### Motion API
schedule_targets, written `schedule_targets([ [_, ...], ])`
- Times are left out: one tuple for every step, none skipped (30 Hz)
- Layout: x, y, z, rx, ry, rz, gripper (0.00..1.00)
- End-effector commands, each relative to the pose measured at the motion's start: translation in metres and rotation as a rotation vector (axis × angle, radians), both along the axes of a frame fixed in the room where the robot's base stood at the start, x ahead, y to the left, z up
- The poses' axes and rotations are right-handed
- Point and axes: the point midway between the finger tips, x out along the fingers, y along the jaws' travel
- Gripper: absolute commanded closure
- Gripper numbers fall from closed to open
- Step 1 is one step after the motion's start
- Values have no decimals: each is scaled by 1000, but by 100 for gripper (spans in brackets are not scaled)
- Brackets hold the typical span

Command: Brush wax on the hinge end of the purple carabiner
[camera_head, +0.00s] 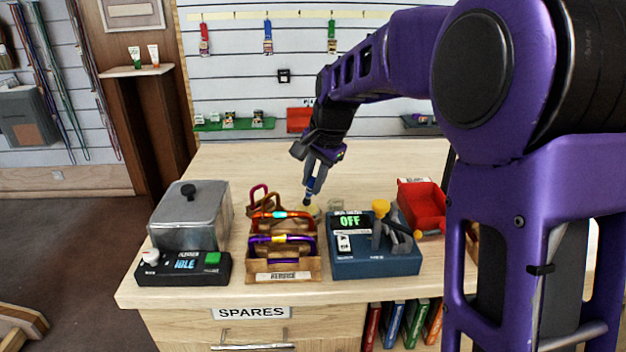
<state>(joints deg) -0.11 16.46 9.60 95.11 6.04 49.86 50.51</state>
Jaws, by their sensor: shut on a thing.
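A wooden rack (283,276) on the bench holds several carabiners. The purple carabiner (284,239) lies across its front part, with yellow and orange bits along its upper bar. An orange-red carabiner with a light blue middle (270,215) sits behind it. My gripper (317,172) is shut on a slim blue brush (312,186), whose tip points down, behind and right of the rack. A small yellowish round thing (315,212), perhaps the wax, shows near the brush tip; I cannot tell whether they touch. Which end of the purple carabiner has the hinge is too small to tell.
A grey lidded box (190,215) with a black control base stands left of the rack. A blue device reading OFF (375,262), with a yellow-knobbed lever, stands close on the right. A red bin (422,207) is farther right. The bench behind is mostly clear.

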Motion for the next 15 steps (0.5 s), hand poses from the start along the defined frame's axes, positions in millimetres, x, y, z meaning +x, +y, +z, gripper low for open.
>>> schedule_targets([
  [0, 0, 0, 0, 0, 0, 100],
  [0, 0, 0, 0, 0, 0, 100],
  [0, 0, 0, 0, 0, 0, 100],
  [0, 0, 0, 0, 0, 0, 100],
  [0, 0, 0, 0, 0, 0, 100],
  [0, 0, 0, 0, 0, 0, 100],
  [0, 0, 0, 0, 0, 0, 100],
  [0, 0, -1, 0, 0, 0, 100],
  [0, 0, -1, 0, 0, 0, 100],
  [0, 0, -1, 0, 0, 0, 100],
  [0, 0, -2, 0, 0, 0, 100],
  [0, 0, -2, 0, 0, 0, 100],
  [0, 0, -3, 0, 0, 0, 100],
  [0, 0, -3, 0, 0, 0, 100],
  [0, 0, -4, 0, 0, 0, 100],
])
